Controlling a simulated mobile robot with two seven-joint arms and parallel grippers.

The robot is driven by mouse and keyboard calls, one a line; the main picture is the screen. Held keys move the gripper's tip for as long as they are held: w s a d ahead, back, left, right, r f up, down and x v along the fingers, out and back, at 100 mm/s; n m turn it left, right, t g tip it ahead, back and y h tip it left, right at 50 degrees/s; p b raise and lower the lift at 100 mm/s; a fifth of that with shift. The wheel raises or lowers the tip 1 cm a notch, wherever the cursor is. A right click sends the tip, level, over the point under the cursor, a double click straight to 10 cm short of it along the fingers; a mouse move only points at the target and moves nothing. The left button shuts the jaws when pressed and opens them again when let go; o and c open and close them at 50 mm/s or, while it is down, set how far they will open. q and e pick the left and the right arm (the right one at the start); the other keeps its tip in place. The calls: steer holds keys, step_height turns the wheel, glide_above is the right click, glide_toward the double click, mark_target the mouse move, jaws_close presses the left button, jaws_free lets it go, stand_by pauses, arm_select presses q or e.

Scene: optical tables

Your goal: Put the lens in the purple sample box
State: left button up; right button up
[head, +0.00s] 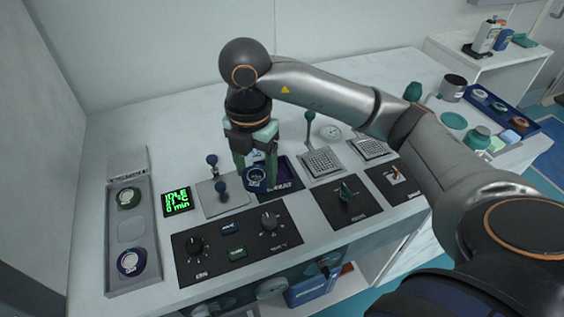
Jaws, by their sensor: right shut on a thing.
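My right gripper (256,174) reaches down from above at the middle of the table, its teal fingers shut on a dark blue round lens (256,180). The lens has a pale centre and sits between the fingertips. A dark purple, square sample box (289,175) with a label on its front lies right at the fingers. The fingers and lens cover its left part. I cannot tell whether the lens touches the box or hangs just above it. My left gripper is not in view.
A grey tray (133,231) at left holds a green-ringed and a purple-ringed round piece. A green-lit display (177,201), a knob panel (237,238) and a switch panel (348,202) surround the box. Upright levers stand nearby. A blue tray (497,109) and a mug (452,88) are at right.

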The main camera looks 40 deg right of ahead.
steer(key=w+d+f, duration=0.3)
steer(key=d+f, duration=0.1)
steer(key=w+d+f+p, duration=0.1)
steer(key=w+d+f, duration=0.3)
steer(key=shift+w+d, duration=0.2)
steer(key=shift+d, duration=0.05)
steer(key=shift+w+d+f, duration=0.15)
steer(key=shift+d+f, duration=0.05)
steer(key=shift+f, duration=0.2)
steer(key=shift+w+d+f, duration=0.1)
steer(key=shift+d+f, duration=0.1)
steer(key=shift+f, duration=0.2)
step_height(320, 180, down, 2)
steer(key=shift+f+p, duration=0.15)
steer(key=shift+p, duration=0.25)
steer(key=shift+f, duration=0.15)
steer(key=shift+f, duration=0.15)
steer(key=o, duration=1.3)
steer(key=shift+c, duration=0.2)
